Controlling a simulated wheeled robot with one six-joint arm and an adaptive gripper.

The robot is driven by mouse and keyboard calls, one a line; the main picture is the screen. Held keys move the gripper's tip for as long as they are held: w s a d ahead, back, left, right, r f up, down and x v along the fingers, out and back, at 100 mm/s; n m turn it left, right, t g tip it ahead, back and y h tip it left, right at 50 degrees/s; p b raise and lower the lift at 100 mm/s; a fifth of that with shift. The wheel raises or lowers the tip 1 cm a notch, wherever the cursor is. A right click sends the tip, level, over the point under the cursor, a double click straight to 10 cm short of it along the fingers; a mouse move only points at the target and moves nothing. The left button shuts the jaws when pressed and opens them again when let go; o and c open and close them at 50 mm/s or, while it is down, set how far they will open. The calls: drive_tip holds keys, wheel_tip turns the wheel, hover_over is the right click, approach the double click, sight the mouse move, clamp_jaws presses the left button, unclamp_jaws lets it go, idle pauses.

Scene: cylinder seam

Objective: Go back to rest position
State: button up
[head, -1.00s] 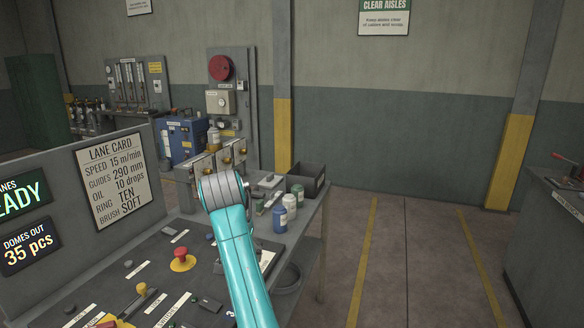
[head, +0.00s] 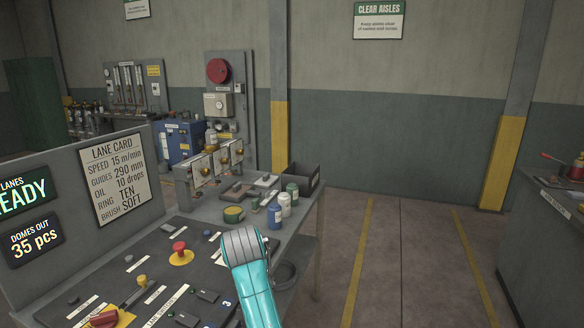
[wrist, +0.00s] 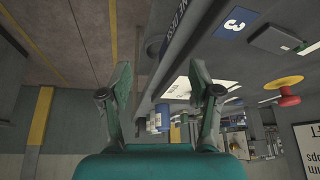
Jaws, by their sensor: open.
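My gripper shows in the wrist view (wrist: 160,90) with its two fingers spread wide and nothing between them. The wrist picture is tipped over, with the floor at the left and the panel at the upper right. In the head view my teal arm with its grey joint rises from the bottom, in front of the bench's right end; the gripper itself is hidden there. The control panel (head: 140,262) lies to the left of the arm, with a red mushroom button (head: 180,250) on a yellow base.
An upright board holds the lane card (head: 112,180). The floor aisle (head: 400,250) at the right is clear; another bench (head: 560,215) stands beyond it.

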drive_tip(key=s+d+f+t, duration=0.1)
drive_tip(key=s+d+f, duration=0.35)
drive_tip(key=f, duration=0.35)
drive_tip(key=s+d+f+n+t+y, duration=0.1)
drive_tip(key=s+d+f, duration=0.35)
drive_tip(key=f, duration=0.35)
drive_tip(key=s+d+f+t, duration=0.1)
drive_tip(key=s+d+f, duration=0.35)
drive_tip(key=f, duration=0.45)
drive_tip(key=s+d+f+t, duration=0.1)
drive_tip(key=s+d+f, duration=0.35)
drive_tip(key=s, duration=0.45)
drive_tip(key=s+d+r+t, duration=0.15)
drive_tip(key=s+d, duration=0.25)
drive_tip(key=s, duration=0.6)
drive_tip(key=s+d+r+t, duration=0.1)
drive_tip(key=s+d+r, duration=0.2)
drive_tip(key=s, duration=0.8)
drive_tip(key=s+d+r+t, duration=0.2)
drive_tip(key=s+r+t, duration=0.1)
drive_tip(key=s+r, duration=1.1)
drive_tip(key=shift+s+d+r+h, duration=0.15)
drive_tip(key=shift+d+r+h, duration=0.2)
drive_tip(key=shift+r, duration=0.45)
